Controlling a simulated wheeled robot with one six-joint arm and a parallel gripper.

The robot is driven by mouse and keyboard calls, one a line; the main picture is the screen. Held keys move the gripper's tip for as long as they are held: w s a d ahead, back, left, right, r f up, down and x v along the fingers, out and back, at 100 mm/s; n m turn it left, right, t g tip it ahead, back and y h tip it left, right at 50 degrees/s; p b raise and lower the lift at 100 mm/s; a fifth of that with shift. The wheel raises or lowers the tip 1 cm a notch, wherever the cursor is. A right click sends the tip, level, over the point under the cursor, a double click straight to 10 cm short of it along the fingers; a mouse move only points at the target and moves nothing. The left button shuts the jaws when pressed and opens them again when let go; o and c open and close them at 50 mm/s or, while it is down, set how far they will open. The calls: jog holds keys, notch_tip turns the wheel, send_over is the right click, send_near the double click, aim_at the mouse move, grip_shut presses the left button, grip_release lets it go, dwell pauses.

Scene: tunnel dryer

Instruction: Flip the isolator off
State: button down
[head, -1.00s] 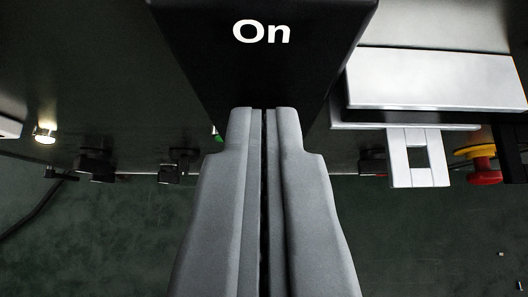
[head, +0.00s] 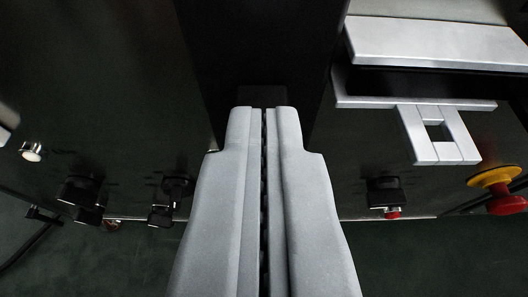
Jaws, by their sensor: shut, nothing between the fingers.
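A tall black housing (head: 262,40) fills the top middle of the head view and is most likely the isolator. A small dark block (head: 262,97) shows on it just past my fingertips; I cannot tell whether it is the isolator's lever. My gripper (head: 264,110) is shut and empty, pointing up the picture at the housing. Its tips lie over the lower part of the housing and hide what is behind them. I cannot tell whether they touch the block. No on or off lettering is readable now.
A red and yellow button (head: 498,190) is at the right edge. A pale bracket (head: 437,135) and silver plate (head: 435,42) stick out at upper right. A round light-coloured button (head: 31,151) is far left.

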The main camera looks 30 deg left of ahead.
jog(key=shift+r, duration=0.1)
dwell(0.3)
jog(key=shift+r, duration=0.7)
